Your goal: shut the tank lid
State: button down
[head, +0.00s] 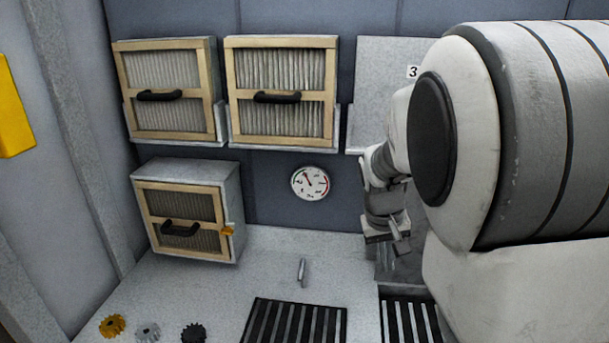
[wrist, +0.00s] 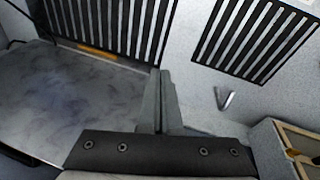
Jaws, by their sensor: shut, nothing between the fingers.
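My gripper (head: 398,246) hangs above the bench to the right of the round gauge in the head view. In the wrist view its two fingers (wrist: 160,75) are together, with nothing between them. A mottled grey panel (wrist: 65,95) lies left of the fingers in the wrist view, with an orange strip (wrist: 97,50) along its far edge. It may be the tank lid or part of the tank; I cannot tell which, nor its angle. In the head view my arm hides most of that area.
Slotted grates (head: 293,322) (head: 405,320) are set in the bench. A small metal peg (head: 302,271) stands behind the left grate. A filter box (head: 190,212) with an orange latch, several gears (head: 148,331) and a wall gauge (head: 310,183) are to the left.

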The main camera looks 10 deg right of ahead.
jog(key=w+d+f+n+h+b, duration=0.1)
jog(key=w+d+f+h, duration=0.1)
jog(key=w+d+h, duration=0.3)
jog(key=w+d+f+n+h+b, duration=0.1)
jog(key=w+d+f+h, duration=0.15)
jog(key=w, duration=0.35)
jog(key=w+a+r+n+t+h+b, duration=0.1)
jog(key=w+a+r+n+t+h, duration=0.1)
jog(key=w+a+h, duration=0.3)
jog(key=w+a+r+n+t+h, duration=0.1)
jog(key=w+a+r+n+t, duration=0.2)
jog(key=w, duration=0.5)
jog(key=p+x, duration=0.2)
jog(key=x, duration=0.8)
jog(key=shift+s+a+f, duration=0.1)
jog(key=shift+s+a, duration=0.2)
jog(key=shift+s, duration=0.45)
jog(key=shift+s+a+r, duration=0.1)
jog(key=shift+s+a, duration=0.2)
jog(key=shift+s, duration=0.4)
jog(key=shift+s+a+f, duration=0.1)
jog(key=shift+s+a, duration=0.2)
jog(key=shift+s, duration=0.45)
jog(key=shift+s+a, duration=0.1)
